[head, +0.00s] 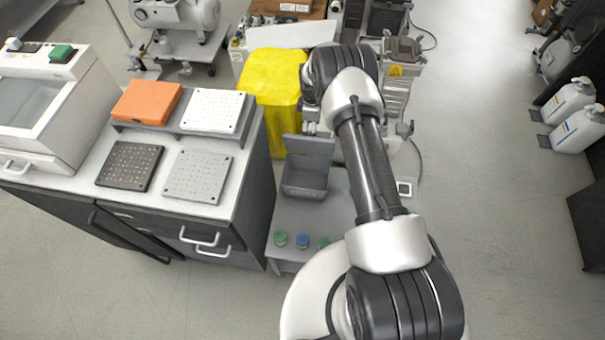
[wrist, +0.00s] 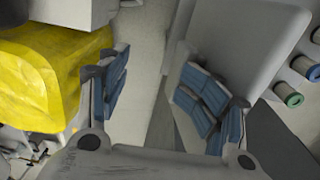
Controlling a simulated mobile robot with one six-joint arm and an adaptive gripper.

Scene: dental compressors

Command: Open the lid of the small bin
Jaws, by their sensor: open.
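The small grey bin (head: 304,184) stands on a low grey table, left of my arm in the head view. Its lid (head: 309,146) is raised at the back, and the bin's inside shows below it. My gripper (head: 311,121) is partly hidden under my wrist in the head view, near the top of the raised lid. I cannot tell whether it touches the lid. In the wrist view my gripper (wrist: 157,88) is open, its blue-padded fingers well apart with nothing held between them. I cannot clearly tell the bin from other grey surfaces in the wrist view.
A yellow bag (head: 272,78) stands behind the bin. Small jars with green and blue tops (head: 302,241) line the low table's front. A cabinet (head: 247,190) with trays on top stands close on the left. Open floor (head: 480,180) lies to the right.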

